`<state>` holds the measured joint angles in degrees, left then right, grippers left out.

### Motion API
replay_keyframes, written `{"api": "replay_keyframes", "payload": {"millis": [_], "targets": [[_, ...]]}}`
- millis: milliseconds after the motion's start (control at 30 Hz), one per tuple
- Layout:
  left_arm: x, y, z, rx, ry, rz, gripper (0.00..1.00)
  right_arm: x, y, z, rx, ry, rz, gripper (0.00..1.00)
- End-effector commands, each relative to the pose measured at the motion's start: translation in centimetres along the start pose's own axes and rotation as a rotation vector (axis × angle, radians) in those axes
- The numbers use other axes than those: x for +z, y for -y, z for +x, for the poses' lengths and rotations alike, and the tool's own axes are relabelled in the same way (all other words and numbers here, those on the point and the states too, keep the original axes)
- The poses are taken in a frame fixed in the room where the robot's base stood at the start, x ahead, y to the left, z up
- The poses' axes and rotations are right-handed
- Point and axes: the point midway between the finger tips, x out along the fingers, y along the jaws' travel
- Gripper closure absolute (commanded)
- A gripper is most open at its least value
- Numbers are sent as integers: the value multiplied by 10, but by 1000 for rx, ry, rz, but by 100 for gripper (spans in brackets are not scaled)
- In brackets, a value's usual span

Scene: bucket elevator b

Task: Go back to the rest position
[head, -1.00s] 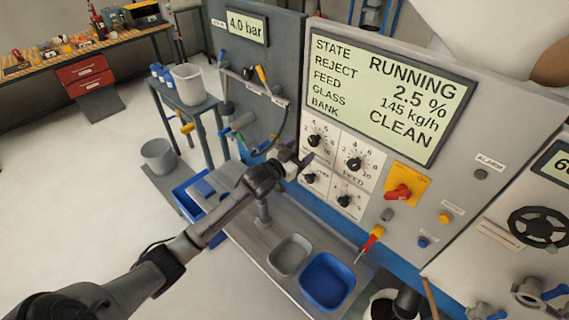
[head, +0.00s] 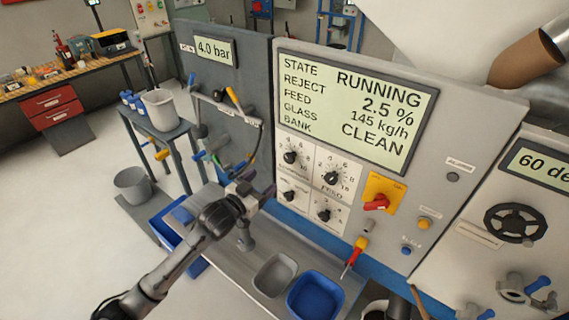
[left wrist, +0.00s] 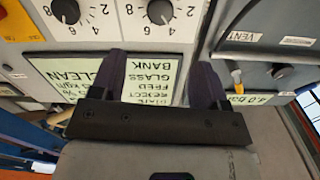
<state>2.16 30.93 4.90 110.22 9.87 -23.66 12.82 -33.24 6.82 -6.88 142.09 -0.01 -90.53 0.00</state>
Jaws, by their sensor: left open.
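My left gripper (head: 264,191) is at the end of the arm coming in from the lower left. It is just left of the lower left dial (head: 288,196) in the picture, in front of the grey control panel (head: 462,112). In the left wrist view its two dark fingers (left wrist: 160,75) are spread apart with nothing between them. Beyond them the panel's display (left wrist: 150,82) shows upside down, with dials (left wrist: 66,10) above it. The display (head: 350,105) reads RUNNING, 2.5 %, 145 kg/h, CLEAN. My right gripper is not in view.
Below the panel, a grey tray (head: 275,275) and a blue tray (head: 315,297) sit on a shelf. A red and yellow tool (head: 355,255) hangs beside them. A side table (head: 155,126) holds a grey bucket (head: 161,108). Open floor (head: 60,225) lies to the left.

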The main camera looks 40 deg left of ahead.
Motion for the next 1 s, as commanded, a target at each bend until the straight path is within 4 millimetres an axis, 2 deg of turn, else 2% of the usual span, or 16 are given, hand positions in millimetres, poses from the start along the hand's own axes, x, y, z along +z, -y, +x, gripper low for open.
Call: {"api": "replay_keyframes", "payload": {"millis": [300,467,567,667,767,1000], "targets": [[4,1,0,-5,25,25,31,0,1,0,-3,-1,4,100],[34,8,-4,-47,220,91,31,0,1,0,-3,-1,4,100],[44,9,-17,-75,379,156,31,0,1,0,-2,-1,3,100],[45,-2,-37,-84,521,222,31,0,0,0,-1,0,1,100],[48,-31,-67,-65,652,254,31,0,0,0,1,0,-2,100],[89,-130,-184,83,929,206,31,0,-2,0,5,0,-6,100]]}}
